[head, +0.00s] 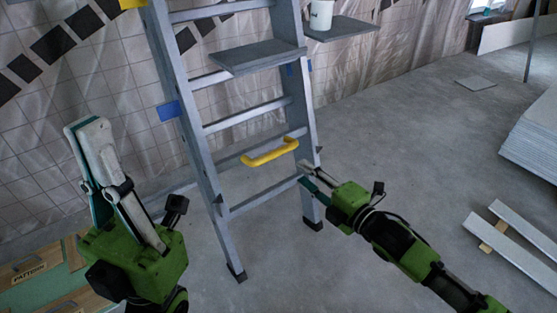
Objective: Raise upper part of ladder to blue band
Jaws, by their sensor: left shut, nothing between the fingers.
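The grey metal ladder (182,88) stands upright in the middle of the head view. A blue band (169,110) is on its left rail, and small blue marks (290,70) show on the right side. A yellow handle (269,153) is fixed low across the ladder. My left gripper (88,124) points up, left of the ladder, shut and empty. My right gripper (301,172) is just right of and below the yellow handle, near the right rail; its fingers look apart, with nothing between them. The ladder's top is out of view.
A grey shelf (258,57) juts from the ladder. A white bucket (321,14) stands on another shelf (345,30) behind. Boards (510,235) and stacked panels (535,140) lie at right. Wooden boxes (35,275) are at lower left.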

